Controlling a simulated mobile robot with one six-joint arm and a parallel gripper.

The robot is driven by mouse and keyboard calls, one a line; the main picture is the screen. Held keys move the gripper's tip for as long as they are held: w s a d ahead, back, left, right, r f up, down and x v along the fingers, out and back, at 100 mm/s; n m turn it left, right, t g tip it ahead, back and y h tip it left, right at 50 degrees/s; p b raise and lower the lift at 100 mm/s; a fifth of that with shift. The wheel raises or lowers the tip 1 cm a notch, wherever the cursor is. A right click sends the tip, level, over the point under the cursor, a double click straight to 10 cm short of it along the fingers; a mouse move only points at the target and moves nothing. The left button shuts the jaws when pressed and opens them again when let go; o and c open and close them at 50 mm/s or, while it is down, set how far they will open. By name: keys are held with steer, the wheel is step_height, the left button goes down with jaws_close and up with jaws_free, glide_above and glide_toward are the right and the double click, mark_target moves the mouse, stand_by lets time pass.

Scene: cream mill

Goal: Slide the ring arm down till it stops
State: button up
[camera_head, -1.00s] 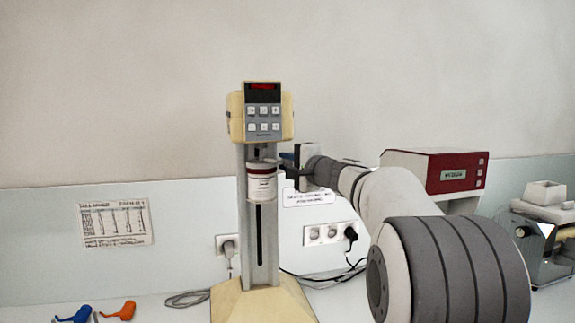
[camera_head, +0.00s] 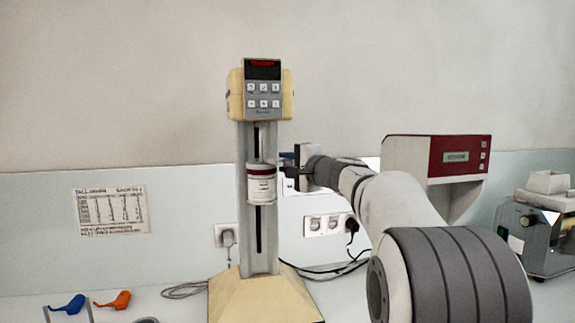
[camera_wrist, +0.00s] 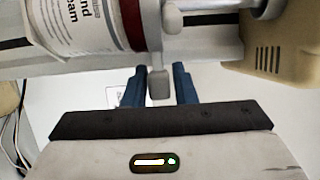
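The cream mill's grey column (camera_head: 247,235) stands upright on its cream base (camera_head: 262,296), with the control head (camera_head: 237,100) on top. A white container with a dark red band (camera_head: 262,188) sits partway down the column, with dark slot showing above and below it. My gripper (camera_head: 291,172) is at its right side. The ring itself is mostly hidden by the container.
A red and white device (camera_head: 440,158) stands behind my arm, and a grey machine (camera_head: 535,235) at far right. Wall sockets (camera_head: 325,224) and cables lie behind the column. A blue (camera_head: 68,304) and an orange tool (camera_head: 113,300) lie at front left.

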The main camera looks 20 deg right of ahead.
steer(key=o, duration=0.3)
steer(key=b+v, duration=0.2)
steer(key=v, duration=0.6)
steer(key=shift+w, duration=0.1)
